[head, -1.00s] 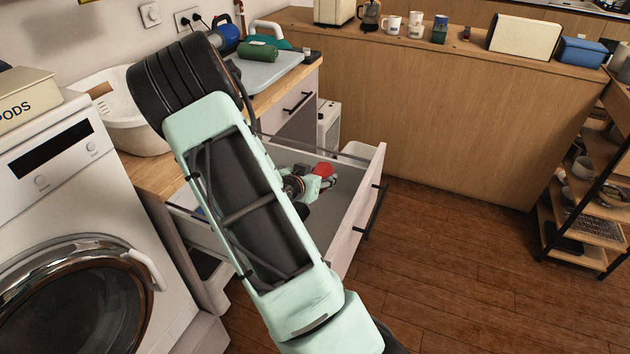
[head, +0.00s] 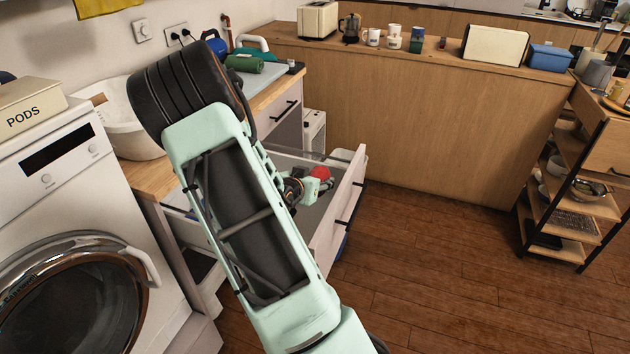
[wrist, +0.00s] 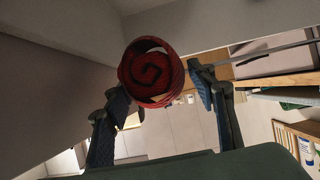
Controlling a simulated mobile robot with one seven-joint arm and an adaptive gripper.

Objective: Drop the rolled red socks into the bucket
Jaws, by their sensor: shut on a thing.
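The rolled red socks (head: 320,172) are held by my gripper (head: 325,184), above the open drawer (head: 352,190) in the head view. In the wrist view the socks (wrist: 152,72) show their red and dark spiral end between the two fingers of my gripper (wrist: 160,88). My gripper is shut on them. My arm hides much of the drawer's inside. No bucket can be told for certain.
A washing machine (head: 75,215) with a PODS box (head: 35,108) stands at the left, beside a white basin (head: 140,135) on the counter. A wooden partition (head: 420,115) stands behind. A shelf rack (head: 570,195) is at the right. The floor (head: 440,255) between is clear.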

